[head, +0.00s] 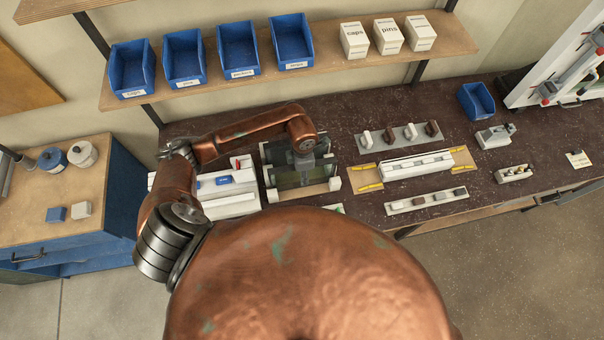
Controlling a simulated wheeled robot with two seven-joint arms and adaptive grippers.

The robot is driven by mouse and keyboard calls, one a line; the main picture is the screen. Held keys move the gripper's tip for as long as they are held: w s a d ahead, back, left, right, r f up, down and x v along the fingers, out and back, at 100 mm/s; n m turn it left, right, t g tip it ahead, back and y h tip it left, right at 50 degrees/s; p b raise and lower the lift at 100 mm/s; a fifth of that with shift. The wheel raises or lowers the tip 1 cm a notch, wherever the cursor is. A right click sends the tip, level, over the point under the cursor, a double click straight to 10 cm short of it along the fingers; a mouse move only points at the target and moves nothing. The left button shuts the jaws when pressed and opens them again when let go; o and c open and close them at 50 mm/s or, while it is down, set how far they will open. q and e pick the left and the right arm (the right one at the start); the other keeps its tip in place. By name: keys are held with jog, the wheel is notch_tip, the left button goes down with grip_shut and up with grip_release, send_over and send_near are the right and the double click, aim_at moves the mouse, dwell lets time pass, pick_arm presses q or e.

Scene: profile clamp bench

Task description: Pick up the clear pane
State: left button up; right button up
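A rack (272,194) with pale end blocks stands on the dark bench and holds upright greenish, see-through panes (288,180), one behind another. I cannot tell for sure which of them is the clear pane. My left arm reaches in from the left, and its gripper (307,168) points down at the panes, near the middle of the rack. Its fingertips are small and dark against the panes, so I cannot tell whether they are open or touch a pane. My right gripper does not show.
A white fixture (230,203) stands close left of the rack. A white profile block (415,165) on a tan board with yellow strips is to the right, between two grey part strips (427,201). A shelf (200,90) with blue bins overhangs the bench's back.

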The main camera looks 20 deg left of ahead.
pick_arm(q)
jog(key=shift+f, duration=1.55)
jog(key=shift+c, duration=0.2)
grip_shut()
